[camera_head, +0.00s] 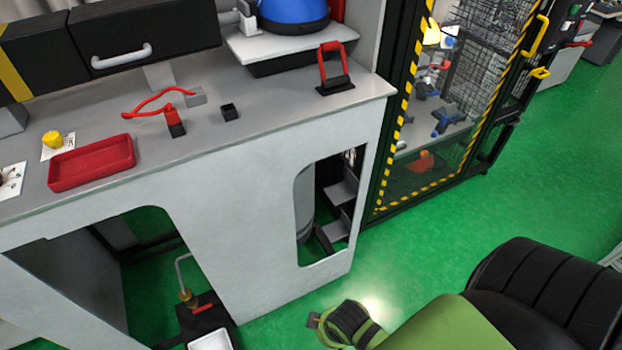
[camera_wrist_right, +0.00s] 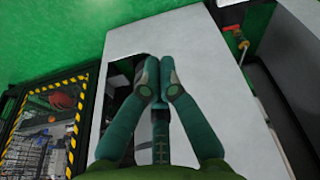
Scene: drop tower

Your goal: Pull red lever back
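A red lever (camera_head: 333,66) with a U-shaped handle stands upright on a black base near the right end of the grey bench top (camera_head: 255,140). It does not show in the right wrist view. My right gripper (camera_wrist_right: 160,82) has its two fingers brought together at the tips, with nothing seen between them. It is in front of the bench's white side panel, apart from the lever. In the head view my right arm comes in at the lower right, below the bench top. My left gripper is not in view.
A blue dome (camera_head: 293,12) sits behind the lever. A black-framed cage (camera_head: 452,105) stands right of the bench. Green floor is open at right.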

